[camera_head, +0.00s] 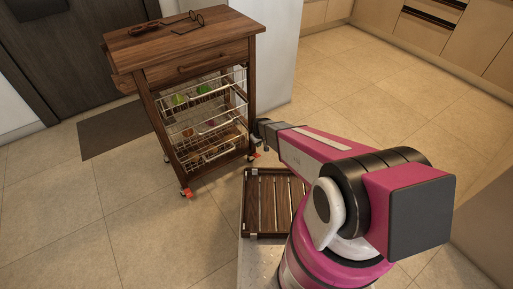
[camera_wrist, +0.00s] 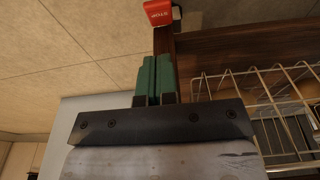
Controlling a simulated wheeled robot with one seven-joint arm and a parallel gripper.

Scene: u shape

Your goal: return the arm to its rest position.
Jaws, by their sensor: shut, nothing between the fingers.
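My pink and white arm (camera_head: 310,143) reaches from the lower right of the head view toward the wooden cart (camera_head: 182,32). My gripper (camera_wrist: 157,60) shows green fingers, shut together with nothing between them. In the head view the gripper end is a small dark shape beside the cart's front right leg; its fingers are hard to make out there. In the wrist view the fingers point toward the cart's wooden leg and a red caster lever (camera_wrist: 158,12). I cannot tell whether they touch the leg.
The cart has wire baskets (camera_wrist: 290,100) with colored items and eyeglasses (camera_head: 188,18) on top. A dark slatted wooden tray (camera_head: 249,205) lies below my arm. A doormat (camera_head: 115,128) lies left of the cart. Tiled floor is clear at the left and upper right.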

